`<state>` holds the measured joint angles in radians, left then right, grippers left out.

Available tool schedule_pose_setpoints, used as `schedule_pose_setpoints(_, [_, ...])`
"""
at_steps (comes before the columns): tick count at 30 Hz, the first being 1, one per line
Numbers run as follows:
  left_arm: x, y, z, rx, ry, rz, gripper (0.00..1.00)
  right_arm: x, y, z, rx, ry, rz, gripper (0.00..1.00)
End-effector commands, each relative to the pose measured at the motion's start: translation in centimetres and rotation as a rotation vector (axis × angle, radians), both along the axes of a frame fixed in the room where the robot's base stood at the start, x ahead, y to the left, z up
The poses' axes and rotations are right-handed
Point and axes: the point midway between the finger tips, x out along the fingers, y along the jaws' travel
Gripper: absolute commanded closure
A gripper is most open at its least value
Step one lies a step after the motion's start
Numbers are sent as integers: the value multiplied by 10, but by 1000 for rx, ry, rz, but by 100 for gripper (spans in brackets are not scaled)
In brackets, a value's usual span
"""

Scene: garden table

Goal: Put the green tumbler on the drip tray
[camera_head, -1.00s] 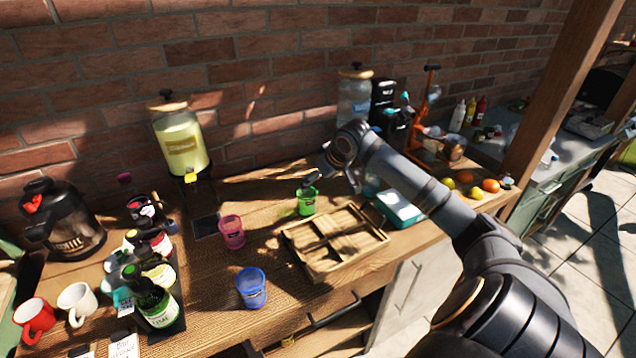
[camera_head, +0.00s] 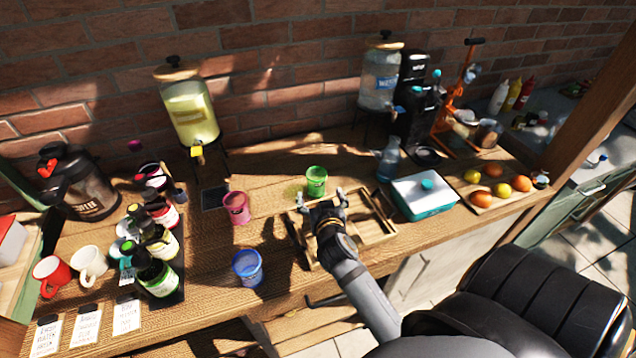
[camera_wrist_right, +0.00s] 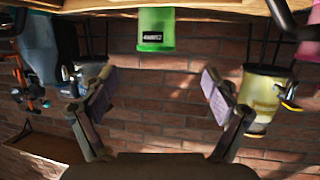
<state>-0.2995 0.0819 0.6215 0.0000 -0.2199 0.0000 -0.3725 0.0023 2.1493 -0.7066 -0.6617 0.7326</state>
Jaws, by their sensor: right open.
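The green tumbler (camera_head: 316,182) stands upright on the wooden table, just behind the divided wooden tray. My right gripper (camera_head: 322,198) is open and empty, in front of the tumbler and above that tray, with its fingers pointing toward the tumbler. In the right wrist view, the picture is upside down; the tumbler (camera_wrist_right: 156,30) shows at top centre, beyond the open fingers (camera_wrist_right: 156,86) and not between them. The dark flat drip tray (camera_head: 215,199) lies below the tap of the lemonade dispenser (camera_head: 190,115), left of the tumbler, and looks empty. My left gripper is out of view.
A pink tumbler (camera_head: 237,208) stands between drip tray and green tumbler; a blue tumbler (camera_head: 248,268) is nearer the front. The divided wooden tray (camera_head: 378,238) lies under my gripper. A teal box (camera_head: 425,208) and glass carafe (camera_head: 388,160) stand right. Bottles (camera_head: 158,278) stand left.

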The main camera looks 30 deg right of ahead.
Motion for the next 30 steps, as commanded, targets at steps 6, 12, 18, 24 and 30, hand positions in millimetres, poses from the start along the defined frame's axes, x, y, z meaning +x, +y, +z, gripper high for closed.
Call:
schedule_pose_setpoints(6, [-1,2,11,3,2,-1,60,32,-15,-7,-4,1,0,13])
schedule_pose_setpoints(12, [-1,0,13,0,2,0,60,38,-19,-10,-3,0,0,13])
schedule_pose_setpoints(18, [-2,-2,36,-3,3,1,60,64,-36,-8,-6,1,-1,13])
schedule_pose_setpoints(24, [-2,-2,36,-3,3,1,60,80,-43,-20,-2,2,-1,13])
schedule_pose_setpoints(30, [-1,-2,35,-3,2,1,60,80,-43,-21,-2,2,0,14])
